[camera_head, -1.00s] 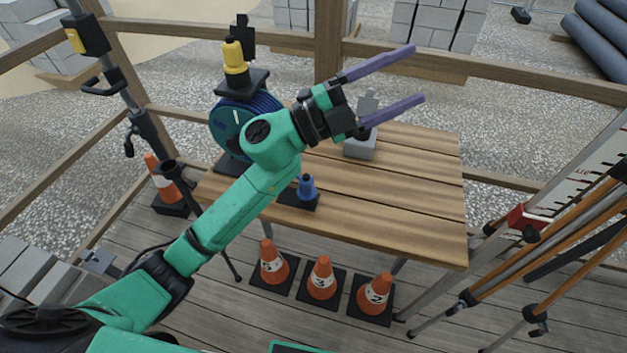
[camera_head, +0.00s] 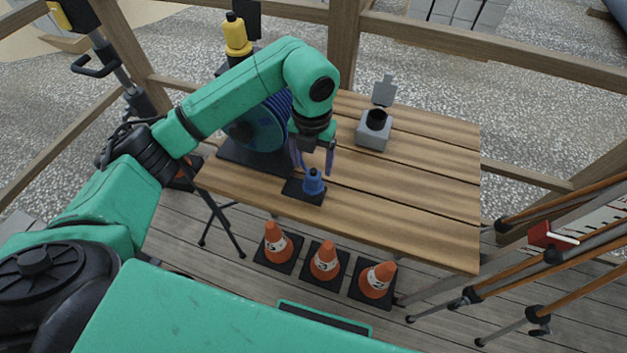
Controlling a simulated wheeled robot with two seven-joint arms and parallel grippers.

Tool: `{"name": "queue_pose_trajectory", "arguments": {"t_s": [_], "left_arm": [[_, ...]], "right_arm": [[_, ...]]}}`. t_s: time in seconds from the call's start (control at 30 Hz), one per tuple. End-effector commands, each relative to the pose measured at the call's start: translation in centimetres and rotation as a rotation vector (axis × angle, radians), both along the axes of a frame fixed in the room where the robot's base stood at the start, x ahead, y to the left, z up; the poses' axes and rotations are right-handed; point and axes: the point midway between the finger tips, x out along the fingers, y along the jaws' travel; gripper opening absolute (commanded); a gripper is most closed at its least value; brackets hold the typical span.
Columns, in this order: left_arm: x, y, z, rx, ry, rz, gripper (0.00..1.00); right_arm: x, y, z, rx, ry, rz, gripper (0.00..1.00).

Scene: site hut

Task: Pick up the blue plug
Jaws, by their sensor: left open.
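The blue plug (camera_head: 313,184) stands upright on a flat black base near the front edge of the wooden table (camera_head: 410,215). My left gripper (camera_head: 313,170) points down just above and behind the plug. Its two purple fingers are apart and empty, with the fingertips close to the plug's top. I cannot tell whether a finger touches the plug. My right gripper is not in the view.
A grey socket box (camera_head: 374,131) with its lid raised stands on the table, right of my gripper. A blue cable reel (camera_head: 258,128) and a yellow plug (camera_head: 236,35) stand at the left. Orange cones (camera_head: 325,261) are on the floor in front. The table's right half is clear.

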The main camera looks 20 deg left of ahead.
Motion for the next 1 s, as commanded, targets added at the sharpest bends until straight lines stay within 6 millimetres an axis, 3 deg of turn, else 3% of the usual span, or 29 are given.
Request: {"name": "queue_pose_trajectory", "arguments": {"t_s": [0.13,0.27,0.47,0.5,0.7,1.0], "left_arm": [[-0.1,-0.2,-2.2,0.001,0.008,0.0,0.78],[0.0,-0.2,-4.6,0.0,0.003,0.0,0.78],[0.1,-0.2,-5.2,-0.001,0.001,-0.001,0.78],[0.1,-0.2,-5.2,-0.001,0.001,-0.001,0.74],[0.1,-0.2,-5.1,-0.001,0.001,-0.001,0.0],[0.1,-0.2,-5.0,-0.002,0.0,-0.001,0.0]], "right_arm": [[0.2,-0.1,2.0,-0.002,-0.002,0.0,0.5],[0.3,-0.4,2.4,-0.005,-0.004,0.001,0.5],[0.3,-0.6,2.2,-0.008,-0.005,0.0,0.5],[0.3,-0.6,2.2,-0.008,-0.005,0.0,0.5],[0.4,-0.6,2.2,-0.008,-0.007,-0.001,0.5],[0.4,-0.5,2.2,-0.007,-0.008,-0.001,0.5]]}}
